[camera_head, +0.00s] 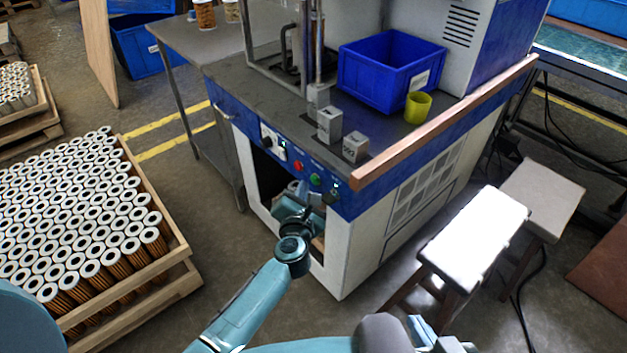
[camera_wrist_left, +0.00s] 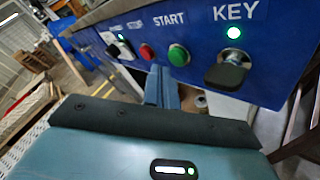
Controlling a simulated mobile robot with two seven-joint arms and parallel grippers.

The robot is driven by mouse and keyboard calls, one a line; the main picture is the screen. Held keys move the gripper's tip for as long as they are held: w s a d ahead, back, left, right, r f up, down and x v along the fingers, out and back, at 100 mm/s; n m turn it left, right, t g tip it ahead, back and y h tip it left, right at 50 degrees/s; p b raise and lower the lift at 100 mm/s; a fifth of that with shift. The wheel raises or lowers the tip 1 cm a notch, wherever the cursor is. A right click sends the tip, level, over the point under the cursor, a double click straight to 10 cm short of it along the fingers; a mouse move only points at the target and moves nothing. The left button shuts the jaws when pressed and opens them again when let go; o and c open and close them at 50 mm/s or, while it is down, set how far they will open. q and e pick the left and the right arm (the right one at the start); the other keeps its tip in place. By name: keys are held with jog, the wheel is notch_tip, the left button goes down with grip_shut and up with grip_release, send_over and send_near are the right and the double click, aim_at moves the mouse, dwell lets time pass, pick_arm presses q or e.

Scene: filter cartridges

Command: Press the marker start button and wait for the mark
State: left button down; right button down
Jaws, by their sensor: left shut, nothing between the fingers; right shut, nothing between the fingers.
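The green START button (camera_head: 315,180) is on the blue front panel of the machine, right of a red STOP button (camera_head: 298,165). In the left wrist view the START button (camera_wrist_left: 179,55) is in plain sight under its label. My left gripper (camera_head: 301,188) is shut and empty, just in front of the panel. In the left wrist view its closed fingertips (camera_wrist_left: 161,85) appear just below and left of the START button; I cannot tell whether they touch the panel. My right gripper (camera_head: 440,338) shows partly at the bottom edge, shut and empty, far from the panel.
A black key switch (camera_wrist_left: 226,72) with a lit green lamp (camera_wrist_left: 233,33) is right of START. A wooden rail (camera_head: 440,125) edges the machine top. A blue bin (camera_head: 375,85) and yellow cup (camera_head: 417,107) stand there. Filter cartridges (camera_head: 80,215) fill a crate at left.

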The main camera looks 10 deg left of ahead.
pick_arm(q)
jog(key=shift+w+d, duration=0.1)
jog(key=shift+w, duration=0.05)
jog(key=shift+w+d, duration=0.15)
jog(key=shift+w, duration=0.05)
dwell(0.3)
jog(key=shift+w+d, duration=0.25)
jog(key=shift+w, duration=0.05)
dwell(0.6)
dwell(0.4)
jog(key=shift+s+a, duration=0.5)
jog(key=shift+s, duration=0.15)
jog(key=s+a+p, duration=0.1)
jog(key=s, duration=0.1)
jog(key=s+a+p, duration=0.1)
jog(key=s+a, duration=0.1)
dwell(0.3)
